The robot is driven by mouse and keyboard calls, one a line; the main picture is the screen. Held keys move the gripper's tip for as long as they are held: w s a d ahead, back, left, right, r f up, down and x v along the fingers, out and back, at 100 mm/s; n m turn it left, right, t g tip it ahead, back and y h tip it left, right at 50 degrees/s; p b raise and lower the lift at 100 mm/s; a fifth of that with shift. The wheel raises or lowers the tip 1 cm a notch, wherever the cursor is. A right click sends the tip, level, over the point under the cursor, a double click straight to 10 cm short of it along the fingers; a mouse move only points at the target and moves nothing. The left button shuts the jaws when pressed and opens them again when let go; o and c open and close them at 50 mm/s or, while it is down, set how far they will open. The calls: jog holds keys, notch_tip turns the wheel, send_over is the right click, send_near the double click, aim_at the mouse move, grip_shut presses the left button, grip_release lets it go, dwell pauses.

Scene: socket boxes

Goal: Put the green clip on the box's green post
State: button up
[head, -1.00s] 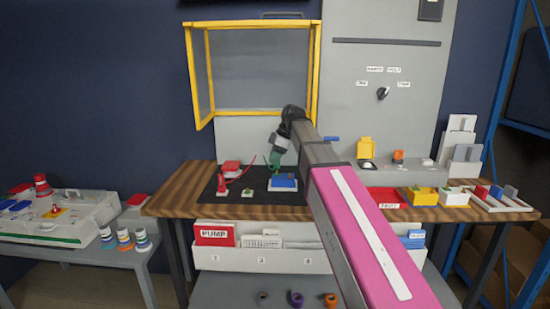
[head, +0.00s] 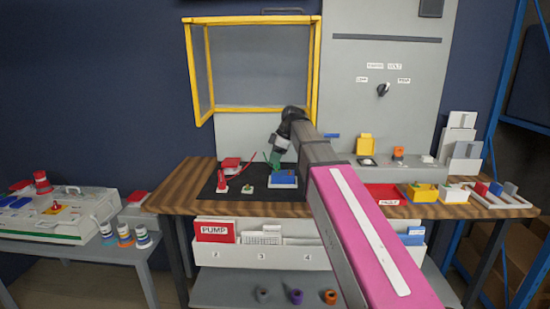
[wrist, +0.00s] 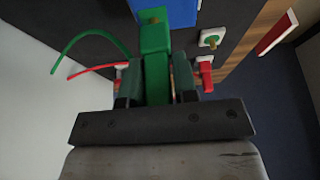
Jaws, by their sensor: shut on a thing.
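My gripper (wrist: 157,88) is shut on the green clip (wrist: 155,62), which points away from the wrist. A brass-coloured piece shows at the clip's tip. The blue box (wrist: 180,10) lies just beyond the tip in the wrist view; touching or apart, I cannot tell. In the head view the green clip (head: 275,160) is just above the blue box (head: 284,181) on the dark mat.
A red clip (head: 222,186) and a small white base with a post (head: 247,190) stand left of the blue box. A red box (head: 231,164) stands behind. Green and red wires (wrist: 85,40) curve beside the clip. A yellow frame (head: 318,70) rises behind the bench.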

jog(key=shift+f, duration=0.5)
dwell(0.3)
jog(key=o, duration=1)
jog(key=shift+c, duration=0.2)
jog(key=v, duration=0.7)
jog(key=shift+r, duration=0.25)
jog(key=shift+d, duration=0.1)
